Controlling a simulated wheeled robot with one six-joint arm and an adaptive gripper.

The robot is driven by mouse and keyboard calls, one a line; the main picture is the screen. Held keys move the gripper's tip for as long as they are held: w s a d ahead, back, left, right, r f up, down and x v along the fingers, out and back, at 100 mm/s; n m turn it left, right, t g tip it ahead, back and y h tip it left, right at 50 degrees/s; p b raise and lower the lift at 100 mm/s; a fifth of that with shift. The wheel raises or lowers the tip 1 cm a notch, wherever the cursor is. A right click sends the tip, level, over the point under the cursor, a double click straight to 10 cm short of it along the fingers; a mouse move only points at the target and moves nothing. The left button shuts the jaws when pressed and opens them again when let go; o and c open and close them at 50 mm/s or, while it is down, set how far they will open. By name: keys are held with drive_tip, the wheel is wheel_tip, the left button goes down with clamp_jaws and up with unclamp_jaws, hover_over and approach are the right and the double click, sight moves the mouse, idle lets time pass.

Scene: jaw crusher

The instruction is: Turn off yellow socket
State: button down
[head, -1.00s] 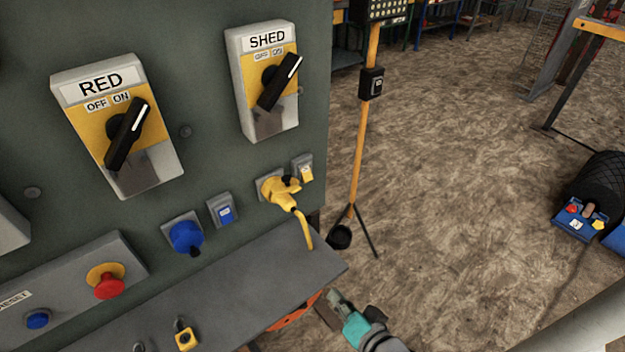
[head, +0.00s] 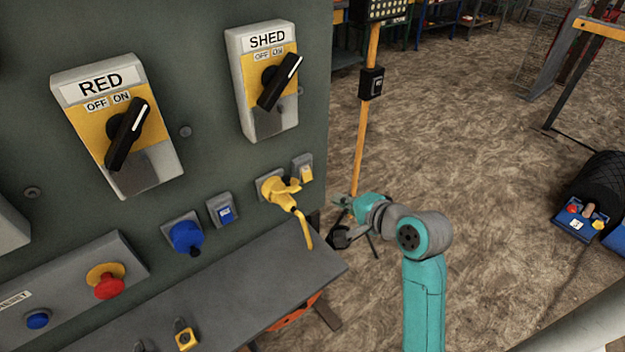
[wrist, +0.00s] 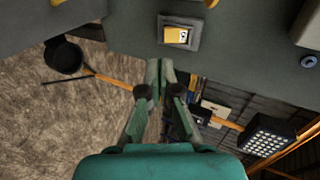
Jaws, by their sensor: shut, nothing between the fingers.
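The yellow socket (head: 266,184) is on the green-grey panel, with a yellow plug (head: 283,192) in it and its cable hanging down. To its right is a small grey box with a yellow rocker switch (head: 305,173). The switch also shows in the wrist view (wrist: 177,36), top centre, beyond the fingertips. My gripper (head: 340,201) is in front of the panel's right edge, to the right of and a little below the switch. Its fingers (wrist: 158,66) are together and empty, apart from the switch in the wrist view.
A grey shelf (head: 225,285) juts out under the sockets. A blue socket (head: 186,236), a blue switch (head: 225,212) and a red stop button (head: 108,286) are further left. A lamp stand's yellow pole (head: 361,145) stands behind my gripper.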

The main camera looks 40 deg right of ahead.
sight(307, 177)
drive_tip(key=shift+w+d+r, duration=0.2)
drive_tip(key=shift+d+r, duration=0.6)
drive_tip(key=shift+r, duration=0.3)
drive_tip(key=x, duration=1.4)
drive_tip(key=shift+a+f, duration=0.1)
drive_tip(key=shift+f, duration=0.05)
drive_tip(key=shift+w+f, duration=0.15)
drive_tip(key=shift+r, duration=0.8)
